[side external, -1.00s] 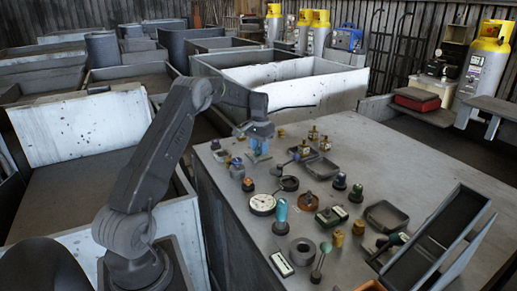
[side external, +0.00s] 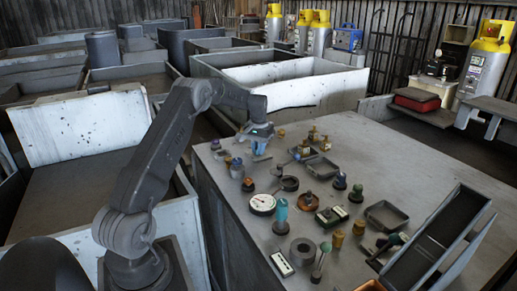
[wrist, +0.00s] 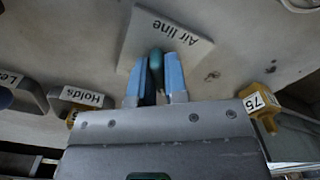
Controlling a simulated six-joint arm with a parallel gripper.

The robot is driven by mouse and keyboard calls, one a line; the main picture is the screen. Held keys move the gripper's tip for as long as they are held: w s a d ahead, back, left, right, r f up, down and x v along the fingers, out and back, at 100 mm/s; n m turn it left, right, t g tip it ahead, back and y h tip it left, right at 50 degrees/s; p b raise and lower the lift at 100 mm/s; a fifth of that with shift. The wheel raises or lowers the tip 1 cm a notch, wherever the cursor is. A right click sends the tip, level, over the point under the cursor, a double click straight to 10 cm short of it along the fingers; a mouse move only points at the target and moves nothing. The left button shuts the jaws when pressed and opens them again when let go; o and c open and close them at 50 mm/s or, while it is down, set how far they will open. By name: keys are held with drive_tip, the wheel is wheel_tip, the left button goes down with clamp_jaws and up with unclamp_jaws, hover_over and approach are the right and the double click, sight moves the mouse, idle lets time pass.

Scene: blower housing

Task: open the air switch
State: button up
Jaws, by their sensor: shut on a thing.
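The air switch shows in the wrist view as a dark green lever (wrist: 156,62) in front of a pale plate (wrist: 190,40) marked "Air line". The blue fingers of my gripper (wrist: 154,80) stand on either side of the lever and are shut on it. The lever's lower part is hidden between the fingers and behind the gripper body. In the side external view my gripper (side external: 261,149) is low over the far left part of the table, and the lever is too small to make out there.
The grey table (side external: 350,135) holds several knobs and dishes, a white dial (side external: 262,204) and a teal cylinder (side external: 280,209) nearer the camera. In the wrist view, labelled parts marked "Holds" (wrist: 82,97) and "75" (wrist: 256,102) flank my gripper. The table's far right is clear.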

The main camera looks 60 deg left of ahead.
drive_tip(key=m, duration=0.3)
clamp_jaws()
drive_tip(key=shift+m, duration=0.9)
drive_tip(key=m, duration=0.2)
drive_tip(key=shift+m, duration=1.4)
drive_tip(key=m, duration=0.4)
drive_tip(key=o, duration=0.6)
unclamp_jaws()
drive_tip(key=shift+r, duration=0.1)
